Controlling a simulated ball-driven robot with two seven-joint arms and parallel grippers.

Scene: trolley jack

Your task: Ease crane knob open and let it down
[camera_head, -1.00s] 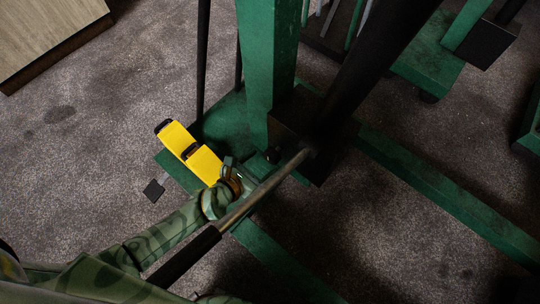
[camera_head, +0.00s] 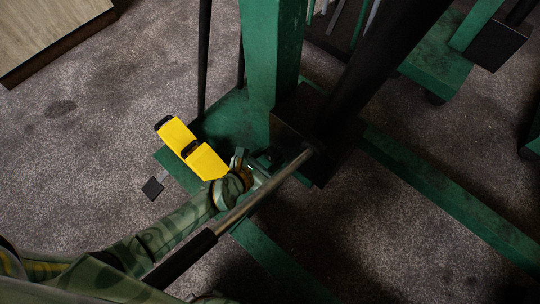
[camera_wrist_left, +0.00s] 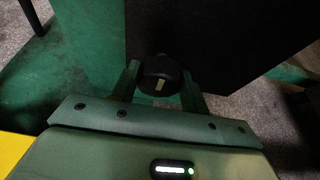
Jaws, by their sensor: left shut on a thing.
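The green crane (camera_head: 270,60) stands on green floor legs, with a dark ram block (camera_head: 300,112) at the foot of its post. The black release knob (camera_wrist_left: 161,78) with a pale mark shows in the left wrist view, in front of the dark block. My left gripper (camera_wrist_left: 160,88) has its fingers on either side of the knob and is shut on it. In the head view my left gripper (camera_head: 258,165) is at the block's lower left, and the knob is mostly hidden there. My right gripper is not in view.
A metal pump handle with a black grip (camera_head: 182,258) slants down-left, close beside my left wrist. A wooden box (camera_head: 50,35) stands at the upper left; open floor lies left.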

